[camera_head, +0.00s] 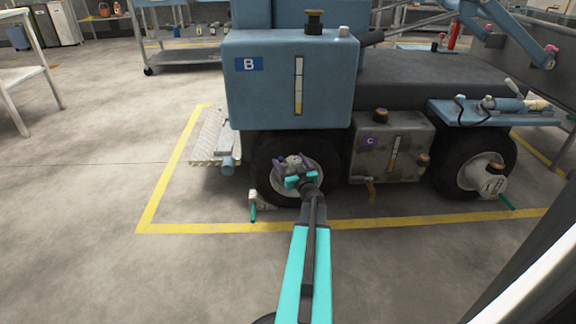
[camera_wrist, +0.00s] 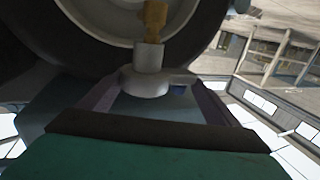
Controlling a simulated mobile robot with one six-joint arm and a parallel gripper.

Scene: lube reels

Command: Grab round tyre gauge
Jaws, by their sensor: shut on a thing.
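My gripper (camera_head: 292,166) is at the hub of the front-left wheel (camera_head: 262,178) of the blue vehicle. In the wrist view its two purple fingers (camera_wrist: 150,92) are shut on a grey round gauge (camera_wrist: 145,84). The gauge has a short cylindrical neck and a brass fitting (camera_wrist: 155,22) that points towards the wheel. In the head view only a small grey part of the gauge (camera_head: 293,159) shows among the fingers. The gauge's face is hidden. I cannot tell whether the brass end touches the wheel.
A blue tank marked B (camera_head: 270,95) overhangs the wheel. A grey tank marked C (camera_head: 390,150) stands to its right. A wheel chock (camera_head: 258,200) with a teal handle lies by the tyre, and a metal step (camera_head: 208,142) juts out left. The floor in front is clear.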

